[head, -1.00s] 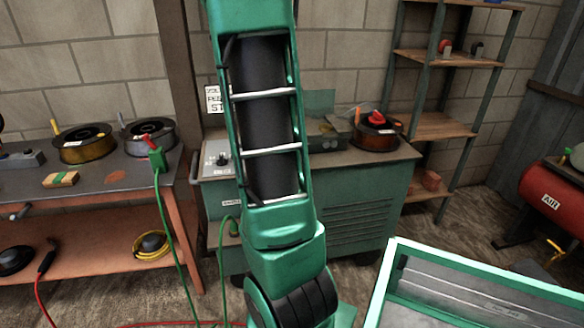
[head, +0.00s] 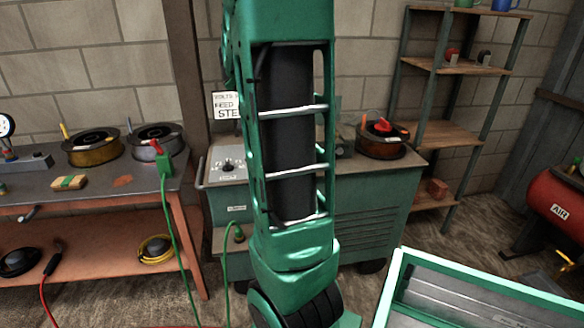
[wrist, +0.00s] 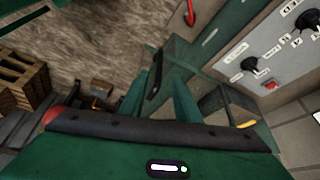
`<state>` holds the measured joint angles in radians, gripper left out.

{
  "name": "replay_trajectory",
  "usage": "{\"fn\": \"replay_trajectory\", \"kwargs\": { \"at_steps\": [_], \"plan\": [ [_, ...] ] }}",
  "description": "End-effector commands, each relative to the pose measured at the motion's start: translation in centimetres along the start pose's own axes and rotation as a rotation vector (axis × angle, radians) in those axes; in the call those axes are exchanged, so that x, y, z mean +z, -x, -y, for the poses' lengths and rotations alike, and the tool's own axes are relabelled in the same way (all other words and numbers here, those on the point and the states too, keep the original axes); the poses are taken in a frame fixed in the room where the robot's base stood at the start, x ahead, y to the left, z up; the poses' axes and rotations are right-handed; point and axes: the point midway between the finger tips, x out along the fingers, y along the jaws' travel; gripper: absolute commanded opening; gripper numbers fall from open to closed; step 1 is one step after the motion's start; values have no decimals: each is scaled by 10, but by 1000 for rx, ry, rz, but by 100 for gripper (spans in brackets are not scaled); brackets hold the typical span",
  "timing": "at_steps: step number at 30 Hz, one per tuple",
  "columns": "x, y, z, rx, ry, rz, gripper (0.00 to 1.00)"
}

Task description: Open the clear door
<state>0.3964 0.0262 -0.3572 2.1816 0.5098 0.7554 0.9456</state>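In the wrist view, the clear door (wrist: 184,62) looks like a see-through panel on the green cabinet, with a dark upright handle (wrist: 155,76). My gripper (wrist: 161,78) shows as two green fingers pointing towards it, apart from each other. The handle appears between the fingertips, nearer the left one; whether either finger touches it I cannot tell. In the head view my arm hides the gripper and nearly all of the door.
The green cabinet (head: 370,205) carries a control panel (head: 228,165) with knobs and a spool (head: 381,140). A workbench (head: 110,188) stands left and a shelf (head: 440,135) right. A green-framed tray (head: 395,285) lies at lower right. A green cable (head: 178,225) hangs at left.

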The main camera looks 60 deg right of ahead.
Motion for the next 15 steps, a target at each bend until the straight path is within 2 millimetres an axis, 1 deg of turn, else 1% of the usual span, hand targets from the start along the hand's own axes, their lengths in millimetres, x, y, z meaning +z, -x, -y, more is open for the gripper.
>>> {"fn": "replay_trajectory", "kwargs": {
  "at_steps": [1, 3, 6, 15],
  "plan": [
    [0, 8, 1, -3, 1, -1, 29],
    [0, 14, 1, -3, 1, -1, 29],
    [0, 20, 0, 0, 0, 0, 29],
    [0, 22, 0, 0, 0, 0, 29]
  ]
}}
